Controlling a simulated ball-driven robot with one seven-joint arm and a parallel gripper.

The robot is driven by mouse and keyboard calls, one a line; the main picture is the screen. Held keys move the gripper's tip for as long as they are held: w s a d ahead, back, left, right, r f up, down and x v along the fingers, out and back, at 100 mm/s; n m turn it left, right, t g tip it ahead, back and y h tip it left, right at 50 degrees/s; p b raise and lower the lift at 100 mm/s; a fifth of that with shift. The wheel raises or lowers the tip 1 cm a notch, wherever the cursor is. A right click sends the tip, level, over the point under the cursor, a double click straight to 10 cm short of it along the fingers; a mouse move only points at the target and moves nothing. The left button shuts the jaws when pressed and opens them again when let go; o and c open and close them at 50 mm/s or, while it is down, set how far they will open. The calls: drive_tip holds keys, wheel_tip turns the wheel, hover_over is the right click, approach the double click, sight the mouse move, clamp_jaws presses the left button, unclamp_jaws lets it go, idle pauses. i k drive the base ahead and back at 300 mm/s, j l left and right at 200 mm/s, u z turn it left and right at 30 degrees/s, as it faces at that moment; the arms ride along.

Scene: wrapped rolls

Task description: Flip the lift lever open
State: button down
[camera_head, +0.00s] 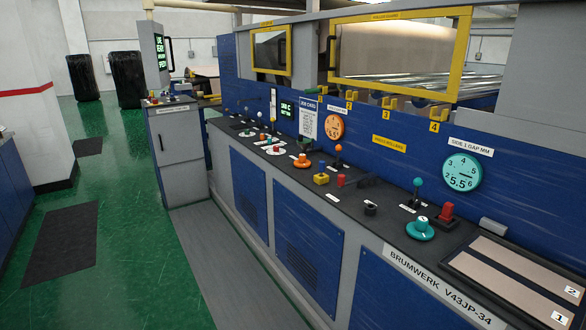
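Several small levers stand on the dark top of a long blue and grey machine console. One lever with a teal ball knob (418,182) stands upright at the right, near a teal round dial (463,172). Another lever with an orange ball knob (338,148) stands upright further back, below an orange dial (334,125). Smaller levers with pale knobs (260,114) show further left. The plates beside the levers are too small to read, so I cannot tell which is the lift lever. My gripper is not in view.
A teal knob (420,228), a red switch (446,213) and a yellow button box (321,179) share the console top (375,210). A grey cabinet (178,150) stands at the console's far end. The green floor (125,230) to the left is mostly clear, with dark mats.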

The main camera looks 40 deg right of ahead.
sight(342, 183)
drive_tip(key=i+z, duration=0.1)
drive_tip(key=i, duration=0.5)
drive_tip(key=i+j+z, duration=0.1)
drive_tip(key=i, duration=0.55)
drive_tip(key=i+j+z, duration=0.1)
drive_tip(key=i, duration=0.5)
drive_tip(key=i+j+z, duration=0.2)
drive_tip(key=i+z, duration=0.2)
drive_tip(key=i+j+z, duration=0.75)
drive_tip(key=i+j, duration=0.1)
